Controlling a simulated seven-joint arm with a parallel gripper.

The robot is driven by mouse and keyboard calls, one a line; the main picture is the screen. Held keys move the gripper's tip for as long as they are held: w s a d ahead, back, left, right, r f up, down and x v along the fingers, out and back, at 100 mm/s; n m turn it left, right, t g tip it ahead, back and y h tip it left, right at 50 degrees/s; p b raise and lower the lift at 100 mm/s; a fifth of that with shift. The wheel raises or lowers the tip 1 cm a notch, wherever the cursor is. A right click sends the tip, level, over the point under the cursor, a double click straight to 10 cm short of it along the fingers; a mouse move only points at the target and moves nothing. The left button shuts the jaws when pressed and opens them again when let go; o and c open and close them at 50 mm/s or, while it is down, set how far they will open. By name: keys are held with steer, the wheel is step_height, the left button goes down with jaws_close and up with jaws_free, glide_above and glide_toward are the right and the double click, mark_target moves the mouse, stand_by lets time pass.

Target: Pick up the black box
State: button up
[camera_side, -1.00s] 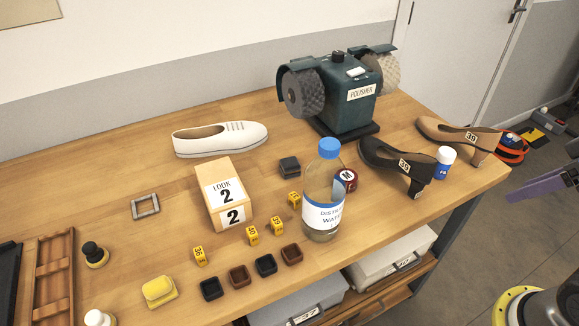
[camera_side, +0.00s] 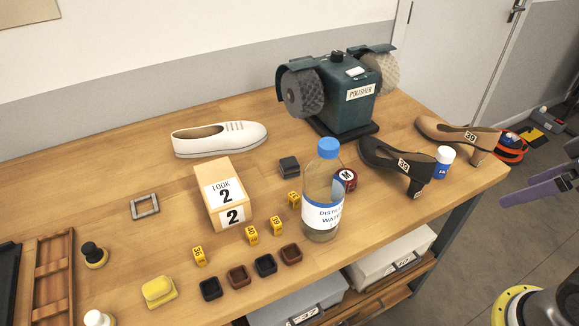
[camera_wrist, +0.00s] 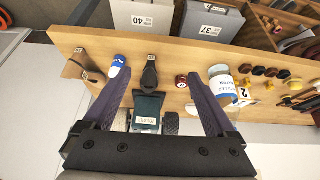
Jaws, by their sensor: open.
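A small black box (camera_side: 289,166) lies on the wooden table, between the tan "LOOK 2" block (camera_side: 224,195) and the polisher. I cannot make out the black box in the wrist view.
A red tin (camera_side: 346,180), black heeled shoe (camera_side: 398,168), green polisher (camera_side: 345,95) and white shoe (camera_side: 220,139) are around. Yellow number cubes (camera_side: 252,235) lie in front.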

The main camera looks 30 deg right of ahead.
steer(key=w+a+r+n, duration=0.2)
steer(key=w+r+n, duration=0.5)
steer(key=w+r, duration=0.45)
steer(key=n+g+y, duration=0.2)
steer(key=n+g, duration=0.3)
steer(key=n, duration=0.4)
glide_above(290, 161)
steer(key=f, duration=2.4)
steer(key=shift+s+f, duration=0.25)
steer(key=shift+s, duration=0.1)
steer(key=shift+w+a+f, duration=0.1)
steer(key=shift+w+f, duration=0.05)
steer(key=shift+f, duration=1.5)
steer(key=shift+w+f, duration=0.15)
steer(key=shift+f, duration=1.45)
